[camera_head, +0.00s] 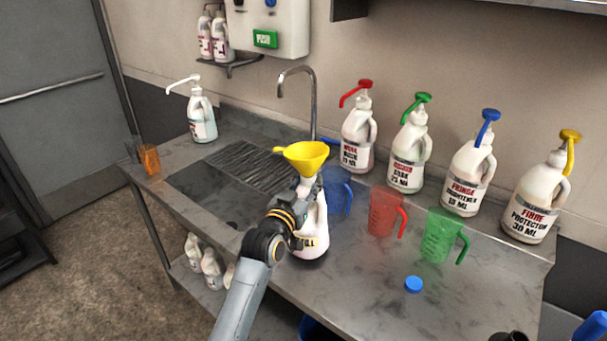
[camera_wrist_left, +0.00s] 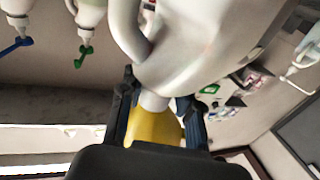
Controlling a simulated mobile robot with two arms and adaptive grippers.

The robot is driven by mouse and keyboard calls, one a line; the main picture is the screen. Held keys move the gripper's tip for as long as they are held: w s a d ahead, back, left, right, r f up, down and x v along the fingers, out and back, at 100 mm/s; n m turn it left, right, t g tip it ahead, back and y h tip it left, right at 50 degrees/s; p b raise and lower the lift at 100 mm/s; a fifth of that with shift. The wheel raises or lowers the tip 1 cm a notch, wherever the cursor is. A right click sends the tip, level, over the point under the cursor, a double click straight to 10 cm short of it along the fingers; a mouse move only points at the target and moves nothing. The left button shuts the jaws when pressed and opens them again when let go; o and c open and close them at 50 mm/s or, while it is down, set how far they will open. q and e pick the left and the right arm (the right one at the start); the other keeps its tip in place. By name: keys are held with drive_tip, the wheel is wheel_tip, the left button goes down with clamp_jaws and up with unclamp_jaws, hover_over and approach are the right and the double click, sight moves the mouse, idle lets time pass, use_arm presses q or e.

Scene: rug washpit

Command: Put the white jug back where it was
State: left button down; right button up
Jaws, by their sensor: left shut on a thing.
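My right gripper is not in view.
Blue (camera_head: 337,190), red (camera_head: 383,211) and green (camera_head: 438,235) measuring jugs stand close on the right. Several pump bottles (camera_head: 467,182) line the wall. A blue cap (camera_head: 413,284) lies on the counter. The drain board (camera_head: 250,166) and tap (camera_head: 312,100) are behind.

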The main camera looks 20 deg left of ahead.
use_arm(q)
drive_tip(key=shift+a+f, duration=0.1)
drive_tip(key=shift+f, duration=0.55)
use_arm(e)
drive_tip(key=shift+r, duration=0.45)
use_arm(q)
drive_tip(key=shift+f, duration=0.1)
drive_tip(key=c, duration=1.4)
unclamp_jaws()
drive_tip(key=shift+f, duration=0.35)
drive_tip(key=o, duration=0.5)
drive_tip(key=shift+s, duration=0.15)
drive_tip(key=shift+c, duration=0.2)
drive_tip(key=shift+r, duration=0.1)
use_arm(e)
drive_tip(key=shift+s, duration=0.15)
